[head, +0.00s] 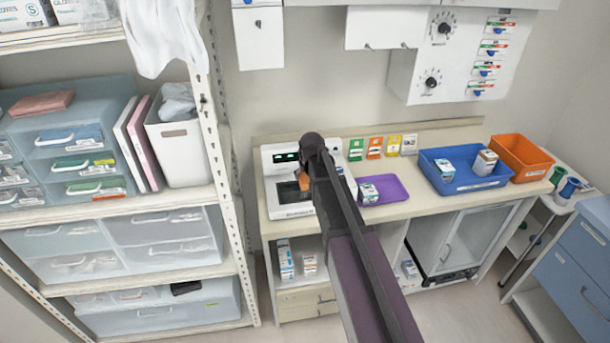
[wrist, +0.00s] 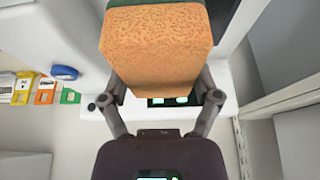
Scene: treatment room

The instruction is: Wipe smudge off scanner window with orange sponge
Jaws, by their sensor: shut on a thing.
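The scanner (head: 288,157) is a white machine on the left end of the counter, with green lit displays on its upper front and a dark window (head: 285,193) below them. My gripper (wrist: 157,95) is shut on the orange sponge (wrist: 157,40), which has a dark green layer at its far side. In the head view the sponge (head: 304,181) shows as a small orange block in front of the window's right part. I cannot tell whether it touches the window. My arm hides the scanner's right side. I cannot make out the smudge.
A purple tray (head: 395,187) with a small box stands right of the scanner. A blue bin (head: 440,178) and an orange bin (head: 517,150) stand farther right. Colored cards (head: 375,148) line the wall behind. A tall shelf rack (head: 220,170) stands close on the left.

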